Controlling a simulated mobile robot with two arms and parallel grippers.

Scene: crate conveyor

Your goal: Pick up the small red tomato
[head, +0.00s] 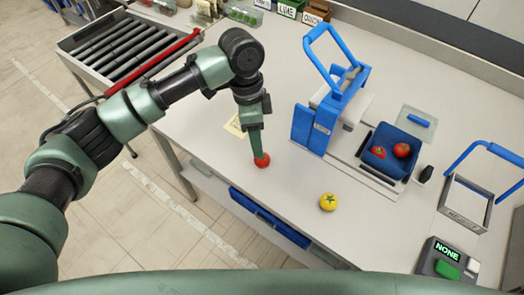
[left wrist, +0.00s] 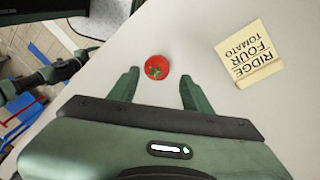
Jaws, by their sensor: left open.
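The small red tomato (head: 262,160) sits on the grey table near its front edge, and my left gripper (head: 257,150) is right above it in the head view. In the left wrist view the tomato (left wrist: 157,67) shows its green stem top and lies a little beyond the tips, centred between the two open fingers (left wrist: 158,88). The fingers stand apart on either side with nothing held. I cannot tell from the frames whether a finger touches it. My right gripper does not show.
A paper note (left wrist: 249,55) reading "RIDGE FOUR TOMATO" lies beside the tomato. A yellow tomato (head: 328,202) sits to the right. A blue-handled press (head: 315,129) stands behind, by a blue tray (head: 375,160) with two red tomatoes. A roller conveyor (head: 130,45) is at the left.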

